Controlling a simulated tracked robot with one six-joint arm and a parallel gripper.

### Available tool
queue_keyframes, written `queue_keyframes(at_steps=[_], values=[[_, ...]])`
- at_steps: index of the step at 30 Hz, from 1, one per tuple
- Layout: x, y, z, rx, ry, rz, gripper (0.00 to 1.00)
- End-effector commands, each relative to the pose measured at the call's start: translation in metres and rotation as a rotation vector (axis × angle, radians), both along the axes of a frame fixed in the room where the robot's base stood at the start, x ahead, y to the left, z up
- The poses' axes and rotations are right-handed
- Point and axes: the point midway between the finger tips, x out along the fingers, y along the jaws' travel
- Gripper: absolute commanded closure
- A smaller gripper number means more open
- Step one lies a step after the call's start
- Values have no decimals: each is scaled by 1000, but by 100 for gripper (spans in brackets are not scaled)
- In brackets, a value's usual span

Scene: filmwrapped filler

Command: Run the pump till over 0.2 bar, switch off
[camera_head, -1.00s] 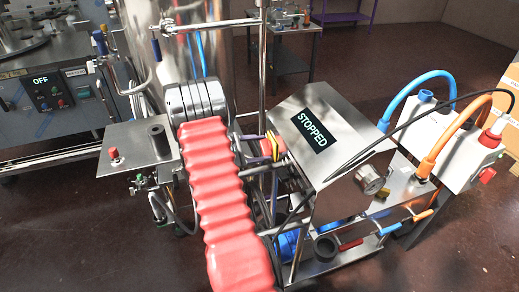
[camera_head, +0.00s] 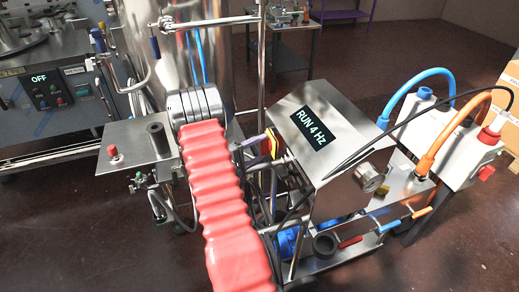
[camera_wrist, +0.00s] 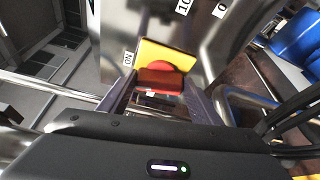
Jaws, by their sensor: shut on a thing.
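The pump's control box (camera_head: 290,103) has a display (camera_head: 311,128) that reads "RUN 4 Hz". On its left side is a switch with a red knob (camera_wrist: 160,80) on a yellow plate (camera_wrist: 172,54); the yellow plate also shows in the head view (camera_head: 273,143). My gripper (camera_wrist: 157,92) is shut on the red knob, its two fingers on either side of it. A label beside the plate reads upside down in the wrist view. A round pressure gauge (camera_head: 368,177) sits right of the box; its needle is too small to read. Blue pump parts (camera_head: 287,243) show below.
A white box (camera_head: 472,158) with blue and orange plugs and a red knob stands at right. At left are a steel shelf (camera_head: 127,160) with a red button and a machine (camera_head: 50,90) displaying "OFF". A steel tank stands behind my arm.

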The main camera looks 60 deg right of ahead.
Motion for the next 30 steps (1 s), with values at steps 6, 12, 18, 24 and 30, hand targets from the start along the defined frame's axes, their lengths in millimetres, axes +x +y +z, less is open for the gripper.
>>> queue_keyframes(at_steps=[6,12,18,24,30], values=[[-4,1,-5,-72,-74,-7,65],[-4,2,-6,-104,-108,-6,65],[-4,2,-6,-110,-114,-7,65],[-4,2,-7,-108,-114,-8,65],[-3,2,-6,-110,-115,-7,30]])
